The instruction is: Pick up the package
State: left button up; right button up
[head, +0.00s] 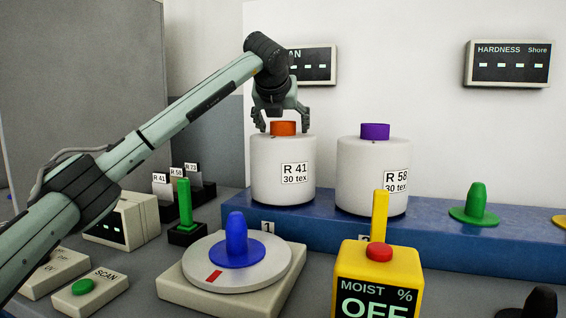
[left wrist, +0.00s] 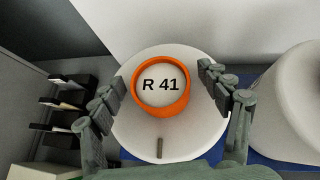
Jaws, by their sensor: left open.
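The white bobbin package labelled R 41, 30 tex (head: 283,183) stands upright on the blue shelf at position 1, with an orange core (head: 284,128) on top. A second white package, R 58, 30 tex (head: 365,165), with a purple core (head: 375,131), stands to its right. My left gripper (head: 281,114) is open right above the R 41 package. In the left wrist view its fingers (left wrist: 163,92) are spread on both sides of the orange core (left wrist: 160,113) over the white top. I cannot tell whether they touch it. My right gripper is not in view.
The blue shelf (head: 450,239) holds a green peg (head: 478,203) farther right. In front are a turntable with a blue peg (head: 237,240), a yellow MOIST meter (head: 380,270), a green post (head: 184,205) and a SCAN button box (head: 90,292). Wall displays hang behind.

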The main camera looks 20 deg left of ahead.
pick_arm(q)
grip_shut()
jog(key=shift+r, duration=0.2)
dwell(0.5)
jog(key=shift+r, duration=0.1)
jog(key=shift+w+r, duration=0.1)
jog(key=shift+r, duration=0.25)
notch_tip(320, 180, up, 8)
jog(key=shift+r, duration=0.55)
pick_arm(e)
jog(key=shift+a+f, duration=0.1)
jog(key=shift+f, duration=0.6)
